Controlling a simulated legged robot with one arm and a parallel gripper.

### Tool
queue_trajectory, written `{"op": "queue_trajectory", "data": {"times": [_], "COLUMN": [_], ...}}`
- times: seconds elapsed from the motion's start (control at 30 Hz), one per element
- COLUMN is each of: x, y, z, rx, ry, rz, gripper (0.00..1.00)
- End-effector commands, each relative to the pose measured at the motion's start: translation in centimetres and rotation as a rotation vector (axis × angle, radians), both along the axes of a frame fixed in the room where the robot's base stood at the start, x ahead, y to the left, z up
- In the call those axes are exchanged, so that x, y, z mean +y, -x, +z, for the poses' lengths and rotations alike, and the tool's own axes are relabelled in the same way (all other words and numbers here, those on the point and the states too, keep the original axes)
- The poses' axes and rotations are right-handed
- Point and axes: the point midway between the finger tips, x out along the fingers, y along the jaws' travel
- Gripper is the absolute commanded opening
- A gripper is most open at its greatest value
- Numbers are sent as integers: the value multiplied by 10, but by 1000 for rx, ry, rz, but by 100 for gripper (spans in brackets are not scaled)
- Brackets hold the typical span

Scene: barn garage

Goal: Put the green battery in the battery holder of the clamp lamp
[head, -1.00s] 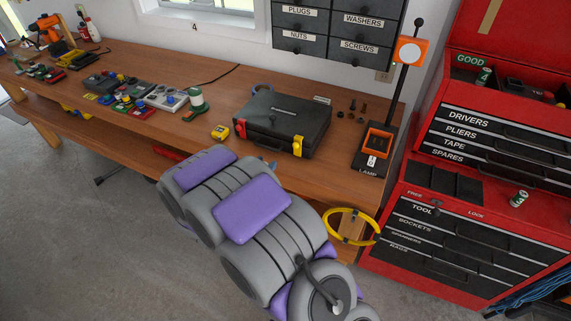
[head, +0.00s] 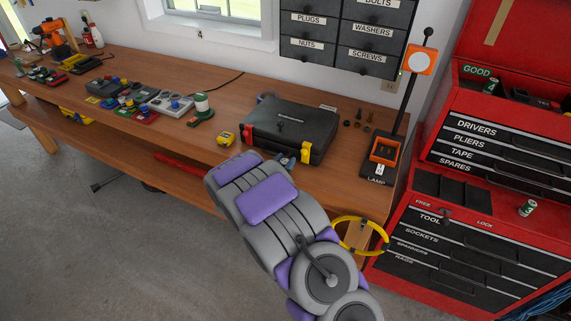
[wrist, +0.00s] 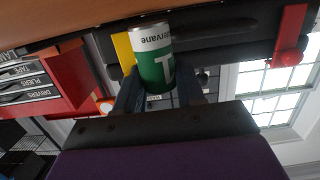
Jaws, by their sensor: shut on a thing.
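My gripper (wrist: 158,88) is shut on a green and white battery (wrist: 153,58), which shows between its two fingers in the wrist view. In the head view my gripper (head: 287,160) is partly hidden behind my arm, at the front of the black case; the battery cannot be made out there. The clamp lamp (head: 378,172) stands at the bench's right end, with an orange-framed battery holder (head: 384,149) low on its base and an orange and white head (head: 421,61) on a dark pole. My gripper is left of the lamp.
A closed black case (head: 290,125) lies on the bench (head: 240,95) just beyond my gripper. A yellow ring (head: 358,236) hangs at the bench's right corner. A red tool chest (head: 470,215) stands at right, with one battery (head: 527,208) on it and another (head: 491,85) by "GOOD".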

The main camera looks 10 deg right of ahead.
Motion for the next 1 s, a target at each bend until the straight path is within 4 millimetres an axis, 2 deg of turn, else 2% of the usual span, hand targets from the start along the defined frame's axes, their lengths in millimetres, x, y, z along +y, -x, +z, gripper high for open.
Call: {"op": "queue_trajectory", "data": {"times": [0.03, 0.13, 0.37, 0.4, 0.6, 0.67, 1.0], "x": [-7, -13, -8, -6, 0, -1, -11], "y": [-3, -4, -4, -4, -4, -4, -4], "z": [-6, -7, -7, -8, -8, -8, -6], "rx": [1, -1, 0, 1, 0, 1, -1], "ry": [-2, -8, -1, 1, 5, 5, -6], "rz": [-3, -2, -2, -3, 0, -1, -2], "gripper": [4, 4, 4, 39, 58, 64, 64]}}
